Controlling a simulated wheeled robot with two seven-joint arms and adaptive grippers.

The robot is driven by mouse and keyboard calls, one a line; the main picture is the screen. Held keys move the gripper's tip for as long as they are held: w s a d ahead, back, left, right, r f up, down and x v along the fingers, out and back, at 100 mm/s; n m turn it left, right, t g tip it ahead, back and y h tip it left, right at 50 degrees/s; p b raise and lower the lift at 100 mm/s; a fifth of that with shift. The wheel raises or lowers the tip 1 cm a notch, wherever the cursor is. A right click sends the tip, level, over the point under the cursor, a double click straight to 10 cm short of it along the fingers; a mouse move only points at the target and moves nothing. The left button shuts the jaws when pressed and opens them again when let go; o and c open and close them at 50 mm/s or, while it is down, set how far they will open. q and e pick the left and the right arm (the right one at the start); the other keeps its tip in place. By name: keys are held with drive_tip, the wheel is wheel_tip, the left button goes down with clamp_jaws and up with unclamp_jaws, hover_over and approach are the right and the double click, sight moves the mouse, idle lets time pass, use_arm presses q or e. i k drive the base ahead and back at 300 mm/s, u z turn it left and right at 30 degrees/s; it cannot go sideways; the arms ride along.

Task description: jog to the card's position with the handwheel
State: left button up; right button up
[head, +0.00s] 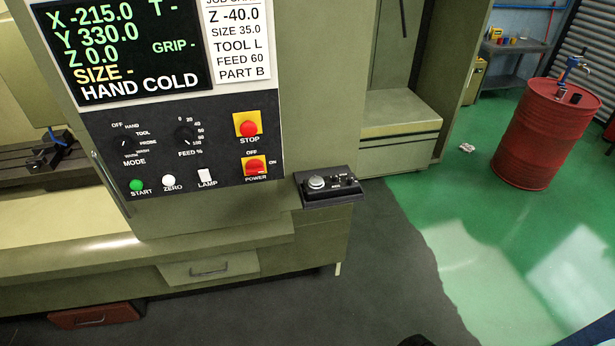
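The handwheel (316,182) is a small silver dial on a black pendant box (330,198) at the panel's lower right corner. Smaller controls sit beside it, too small to read. The screen (125,50) reads X -215.0, Y 330.0, Z 0.0, T -, GRIP -, SIZE - and HAND COLD. The white job card (237,46) reads Z -40.0, SIZE 35.0, TOOL L, FEED 60, PART B; its top is cut off by the frame. The MODE knob (124,144) is dark and its pointer is hard to read. Neither gripper is in view.
The panel carries a FEED knob (186,137), a red STOP button (248,128), a red POWER switch (255,167), and START (136,185), ZERO (168,181) and LAMP (205,175) controls. A red drum (545,135) stands at right. The floor before the pendant is clear.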

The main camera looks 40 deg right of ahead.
sight(314, 183)
drive_tip(key=z, duration=0.25)
drive_tip(key=i, duration=0.95)
drive_tip(key=z, duration=0.6)
